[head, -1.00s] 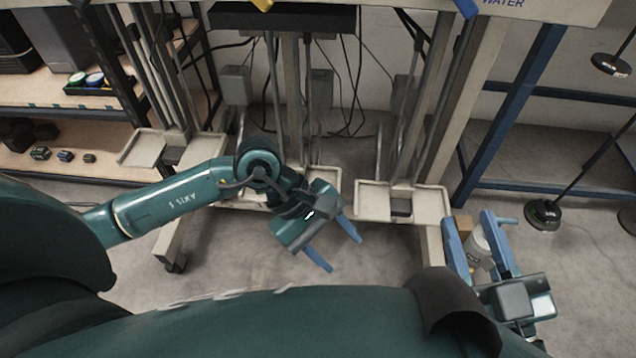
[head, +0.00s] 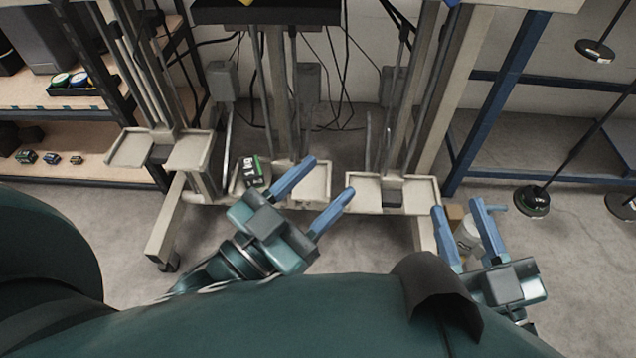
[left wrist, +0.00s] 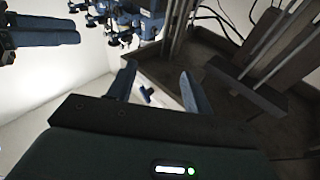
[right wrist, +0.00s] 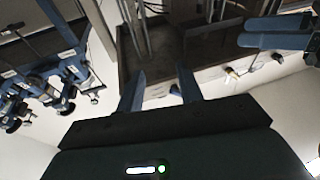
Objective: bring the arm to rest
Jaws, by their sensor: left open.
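My left gripper (head: 331,178) is open and empty in the head view, its two blue fingers pointing up and right over the front of the pale lever frame's trays. Its fingers also show apart in the left wrist view (left wrist: 158,80), with nothing between them. My right gripper (head: 458,207) is at the lower right, its fingers apart and pointing up. In the right wrist view its fingers (right wrist: 160,85) stand apart with nothing held. A white bottle (head: 467,236) shows between and beyond the right fingers in the head view, partly hidden.
The lever frame has pale trays (head: 418,186) at its foot. Shelves (head: 85,165) stand at left, a blue rack (head: 497,100) at right. Bare floor (head: 375,245) lies in front.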

